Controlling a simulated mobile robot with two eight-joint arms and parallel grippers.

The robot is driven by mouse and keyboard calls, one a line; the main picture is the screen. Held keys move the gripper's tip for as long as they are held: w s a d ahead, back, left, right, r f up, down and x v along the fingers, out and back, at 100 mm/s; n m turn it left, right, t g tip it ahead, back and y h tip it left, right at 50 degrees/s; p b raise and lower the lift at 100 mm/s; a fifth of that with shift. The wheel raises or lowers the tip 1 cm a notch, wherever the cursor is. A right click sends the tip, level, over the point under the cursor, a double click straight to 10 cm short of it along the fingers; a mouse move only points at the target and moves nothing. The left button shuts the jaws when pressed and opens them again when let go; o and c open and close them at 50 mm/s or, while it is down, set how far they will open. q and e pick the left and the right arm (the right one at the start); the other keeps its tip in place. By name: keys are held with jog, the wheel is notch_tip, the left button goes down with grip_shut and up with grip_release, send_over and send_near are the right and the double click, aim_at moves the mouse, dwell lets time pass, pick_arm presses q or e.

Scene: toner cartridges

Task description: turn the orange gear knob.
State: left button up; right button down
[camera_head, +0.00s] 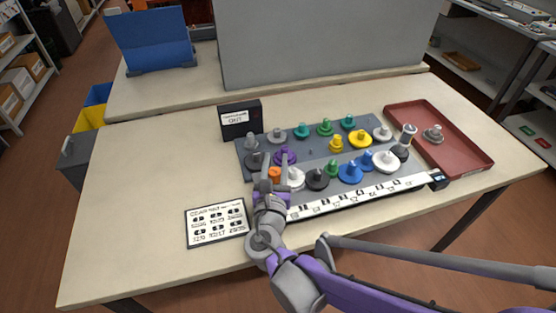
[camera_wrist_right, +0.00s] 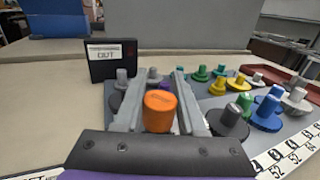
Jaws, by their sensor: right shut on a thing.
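The orange gear knob (camera_head: 274,174) is at the front left corner of the grey gear board (camera_head: 311,151). It also shows in the right wrist view (camera_wrist_right: 159,111) as an orange cylinder with a marking on its top. My right gripper (camera_head: 273,162) is at the knob, with one finger on each side, shut on it. The right wrist view shows the two grey fingers (camera_wrist_right: 159,80) flanking the knob. The knob's lower part is hidden behind my gripper's body. My left gripper is not in view.
Several coloured gears with pegs crowd the board, including a purple gear (camera_head: 285,155) just behind my fingers. A black OUT box (camera_head: 240,118) stands behind. A number strip (camera_head: 360,198) runs along the front. A chart card (camera_head: 216,222) lies left. A red tray (camera_head: 465,158) is right.

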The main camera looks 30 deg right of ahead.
jog(key=shift+a+n+t+y, duration=0.1)
jog(key=shift+n+t+y, duration=0.2)
jog(key=shift+n+y, duration=0.15)
jog(key=c, duration=0.5)
grip_release()
jog(key=p+v, duration=0.1)
jog(key=v, duration=0.9)
jog(key=shift+s+a+p, duration=0.15)
jog(key=shift+s+p, duration=0.2)
